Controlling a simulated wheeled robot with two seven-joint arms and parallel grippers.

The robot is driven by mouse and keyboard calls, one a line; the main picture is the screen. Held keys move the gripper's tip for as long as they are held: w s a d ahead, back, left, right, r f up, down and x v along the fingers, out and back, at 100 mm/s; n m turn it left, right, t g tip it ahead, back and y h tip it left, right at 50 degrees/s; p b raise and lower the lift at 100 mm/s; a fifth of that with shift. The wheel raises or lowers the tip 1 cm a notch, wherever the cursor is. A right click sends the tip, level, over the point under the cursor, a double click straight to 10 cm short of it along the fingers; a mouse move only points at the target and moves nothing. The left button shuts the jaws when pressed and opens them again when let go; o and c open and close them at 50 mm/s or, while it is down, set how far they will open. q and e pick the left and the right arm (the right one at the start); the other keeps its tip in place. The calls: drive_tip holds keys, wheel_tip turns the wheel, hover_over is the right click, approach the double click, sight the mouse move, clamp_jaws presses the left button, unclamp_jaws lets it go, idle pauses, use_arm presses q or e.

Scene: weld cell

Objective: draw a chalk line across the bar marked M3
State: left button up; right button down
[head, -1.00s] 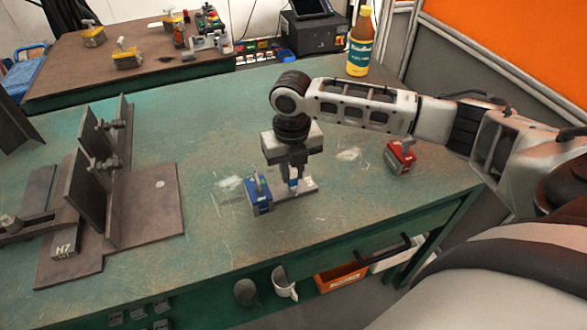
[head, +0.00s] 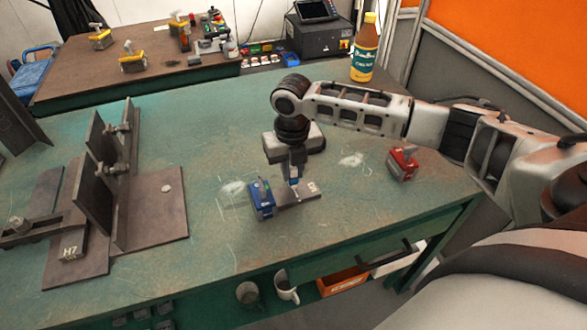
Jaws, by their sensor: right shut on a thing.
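A short flat grey bar (head: 302,194) lies on the green bench, with a pale marking near its right end that is too small to read surely. A blue clamp-like block (head: 262,201) sits at the bar's left end. My right gripper (head: 296,175) points down over the middle of the bar, shut on a small white and blue stick (head: 295,184), apparently the chalk. The stick's tip is at or just above the bar; I cannot tell whether it touches. No chalk line shows clearly on the bar. My left gripper is not in view.
A red block (head: 403,164) stands to the right on the green bench (head: 215,155). A steel fixture with upright plates (head: 100,190) and a plate marked H7 (head: 70,250) fills the left. A bottle (head: 363,50) stands at the back. Pale scuffs mark the bench.

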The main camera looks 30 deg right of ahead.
drive_tip(key=shift+w, duration=0.2)
wheel_tip(320, 180, up, 3)
drive_tip(key=p, duration=0.3)
drive_tip(key=shift+r, duration=2.05)
